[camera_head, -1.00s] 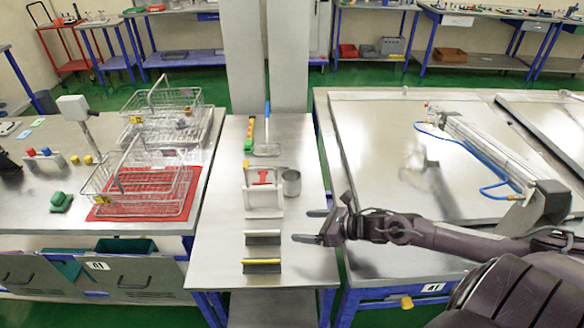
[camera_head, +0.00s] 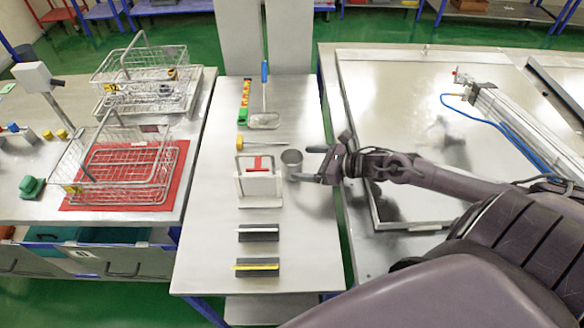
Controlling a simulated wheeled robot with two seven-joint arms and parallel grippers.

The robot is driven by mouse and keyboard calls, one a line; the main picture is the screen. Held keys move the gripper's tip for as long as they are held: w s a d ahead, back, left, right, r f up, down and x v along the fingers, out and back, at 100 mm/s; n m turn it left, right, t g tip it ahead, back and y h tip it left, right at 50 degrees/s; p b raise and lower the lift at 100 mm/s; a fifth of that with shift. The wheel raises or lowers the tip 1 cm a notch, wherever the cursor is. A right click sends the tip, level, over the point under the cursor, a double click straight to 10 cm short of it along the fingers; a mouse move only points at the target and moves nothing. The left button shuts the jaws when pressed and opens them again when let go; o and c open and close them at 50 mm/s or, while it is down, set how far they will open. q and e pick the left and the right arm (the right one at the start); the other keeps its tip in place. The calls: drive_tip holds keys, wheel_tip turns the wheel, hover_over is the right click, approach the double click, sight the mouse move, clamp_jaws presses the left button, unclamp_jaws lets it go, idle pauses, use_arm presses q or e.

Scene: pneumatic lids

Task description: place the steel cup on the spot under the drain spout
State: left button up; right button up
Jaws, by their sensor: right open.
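The steel cup (camera_head: 291,165) stands upright on the narrow middle table, just right of a white stand with a red part (camera_head: 258,183). My right gripper (camera_head: 316,163) comes in from the right and is open. Its two fingertips are just to the right of the cup, which looks outside the jaws and apart from them. My left gripper is not in view. I cannot make out the drain spout or the spot under it.
Two brushes (camera_head: 258,267) lie at the near part of the middle table (camera_head: 210,225). A scoop (camera_head: 264,118) and a screwdriver (camera_head: 259,143) lie farther back. Wire baskets, one on a red mat (camera_head: 85,197), stand on the left bench. A steel lid with a pneumatic cylinder (camera_head: 515,115) is at right.

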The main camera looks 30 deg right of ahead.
sight(292, 161)
drive_tip(key=b+x, duration=0.3)
drive_tip(key=x, duration=0.2)
drive_tip(key=shift+d+f, duration=0.15)
drive_tip(key=shift+f, duration=0.05)
drive_tip(key=shift+w, duration=0.25)
drive_tip(key=shift+a+r, duration=0.1)
drive_tip(key=shift+a, duration=0.15)
drive_tip(key=c, duration=1)
drive_tip(key=shift+c, duration=0.8)
drive_tip(key=shift+r, duration=0.1)
